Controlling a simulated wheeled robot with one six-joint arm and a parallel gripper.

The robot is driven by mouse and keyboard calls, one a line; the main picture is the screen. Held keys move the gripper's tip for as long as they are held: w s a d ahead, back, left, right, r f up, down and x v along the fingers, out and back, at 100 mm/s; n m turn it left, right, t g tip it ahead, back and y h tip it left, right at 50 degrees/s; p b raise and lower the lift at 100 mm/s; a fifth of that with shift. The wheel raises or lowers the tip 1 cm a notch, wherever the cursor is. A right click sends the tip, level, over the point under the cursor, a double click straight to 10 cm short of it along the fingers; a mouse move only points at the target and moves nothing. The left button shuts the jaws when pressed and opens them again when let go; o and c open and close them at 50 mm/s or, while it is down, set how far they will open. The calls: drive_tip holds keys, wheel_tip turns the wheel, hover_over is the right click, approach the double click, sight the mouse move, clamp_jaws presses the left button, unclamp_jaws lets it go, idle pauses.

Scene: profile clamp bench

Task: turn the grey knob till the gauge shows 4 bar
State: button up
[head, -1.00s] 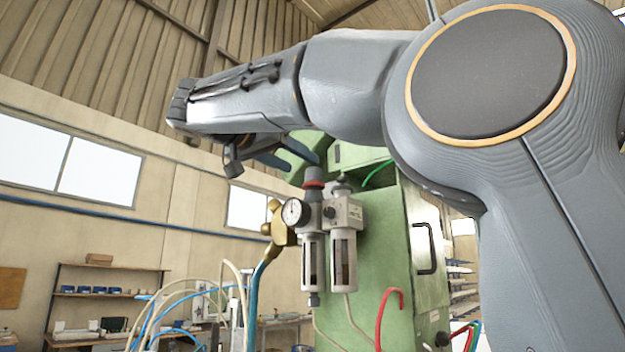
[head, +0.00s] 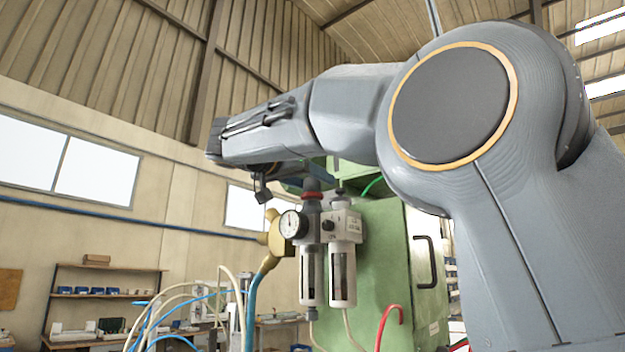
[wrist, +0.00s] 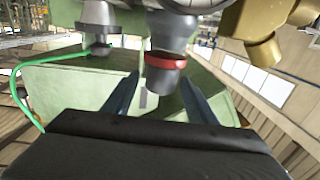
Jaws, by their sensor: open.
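The grey knob (head: 312,184) with a red ring below it sits on top of the air regulator (head: 311,222). In the wrist view the knob (wrist: 165,82) hangs from the top edge, its end showing between the fingertips. My gripper (wrist: 160,84) is open, one dark blue finger on each side of the knob, with gaps showing. In the head view its fingers are at the knob's height or just above, partly hidden. The round white gauge (head: 292,224) faces left on the regulator. Its dark needle shows, but the scale is too small to read.
A brass fitting (head: 272,240) with a blue hose is left of the gauge. A second grey unit (head: 342,228) stands close on the right. The green cabinet (head: 380,270) is behind. A green hose (wrist: 50,58) crosses the wrist view's left.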

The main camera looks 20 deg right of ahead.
drive_tip(key=shift+c, duration=0.4)
drive_tip(key=c, duration=1)
drive_tip(key=shift+f+n+t+y+b, duration=0.15)
drive_tip(key=shift+n+t+y+b, duration=0.25)
drive_tip(key=shift+b, duration=0.85)
drive_tip(key=shift+t+b, duration=0.3)
drive_tip(key=shift+b, duration=0.25)
drive_tip(key=n+t+y+b, duration=0.2)
drive_tip(key=b, duration=0.2)
drive_tip(key=shift+y, duration=0.4)
drive_tip(key=n+t+y+b, duration=0.1)
drive_tip(key=n+y+b, duration=0.1)
drive_tip(key=y, duration=0.1)
drive_tip(key=shift+n+t+b, duration=0.3)
drive_tip(key=shift+n+t+y, duration=0.3)
drive_tip(key=shift+n+y, duration=0.2)
drive_tip(key=shift+y, duration=0.6)
